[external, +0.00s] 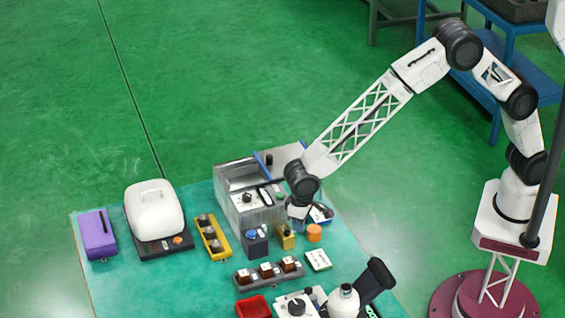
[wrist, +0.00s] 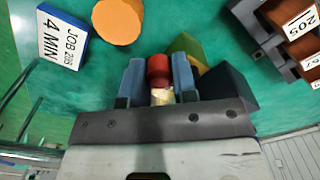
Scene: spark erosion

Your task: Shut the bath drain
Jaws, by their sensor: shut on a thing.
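The bath is a grey metal tank (external: 237,205) with an open top, at the back of the teal mat in the external view. My gripper (external: 298,224) is low beside its right side, pointing down. In the wrist view my gripper (wrist: 158,78) has its two blue fingers closed on a red knob (wrist: 158,66), with a pale piece below it. The red knob is hidden in the external view. I cannot tell from these views whether it is the drain's handle, or whether the drain is open or shut.
An orange cylinder (external: 314,233), a yellow block (external: 286,238) and a dark block with a blue top (external: 256,245) stand close to my gripper. A blue-edged job card (wrist: 63,38) is near too. A rack (external: 268,274) stands in front. Free mat lies at the left front.

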